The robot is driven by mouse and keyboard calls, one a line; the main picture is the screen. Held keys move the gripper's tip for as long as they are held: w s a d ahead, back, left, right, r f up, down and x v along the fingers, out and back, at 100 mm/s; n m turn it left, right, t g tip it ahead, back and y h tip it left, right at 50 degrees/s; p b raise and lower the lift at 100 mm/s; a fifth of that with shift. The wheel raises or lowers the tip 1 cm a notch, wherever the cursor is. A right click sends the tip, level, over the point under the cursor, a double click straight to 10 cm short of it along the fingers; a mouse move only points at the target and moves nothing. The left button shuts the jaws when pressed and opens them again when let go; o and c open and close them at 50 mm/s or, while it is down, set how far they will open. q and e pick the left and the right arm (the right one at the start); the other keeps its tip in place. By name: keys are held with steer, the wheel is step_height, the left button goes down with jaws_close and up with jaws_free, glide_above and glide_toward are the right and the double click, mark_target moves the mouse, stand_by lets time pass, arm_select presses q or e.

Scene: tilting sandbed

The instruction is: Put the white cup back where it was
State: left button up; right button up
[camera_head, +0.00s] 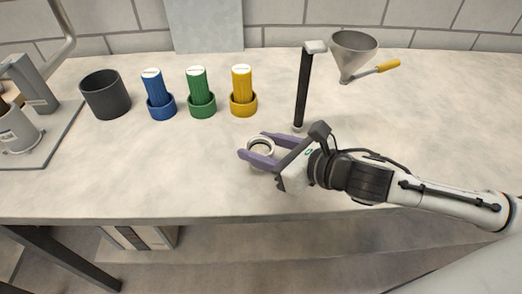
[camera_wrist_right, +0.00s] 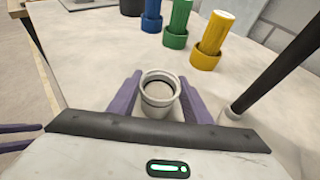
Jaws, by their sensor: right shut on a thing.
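The white cup (camera_head: 262,146) is upright between the two purple fingers of my right gripper (camera_head: 255,149), near the middle of the table. In the right wrist view the cup (camera_wrist_right: 158,92) shows its open round rim, with a finger against each side. My right gripper (camera_wrist_right: 157,98) is shut on it. The fingers hide part of its sides, and I cannot tell whether its base touches the table. Two purple fingers of my left gripper (camera_wrist_right: 16,138) show apart at the left edge of the right wrist view, with nothing visible between them.
Blue (camera_head: 157,94), green (camera_head: 200,92) and yellow (camera_head: 242,91) ribbed cylinders stand in matching holders behind the cup. A dark grey pot (camera_head: 106,95) is left of them. A black post (camera_head: 302,90) and a metal funnel (camera_head: 353,55) stand behind right. The front-left tabletop (camera_head: 150,180) is clear.

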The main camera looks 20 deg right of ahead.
steer(key=shift+f, duration=0.5)
steer(key=shift+f, duration=0.15)
steer(key=o, duration=1.2)
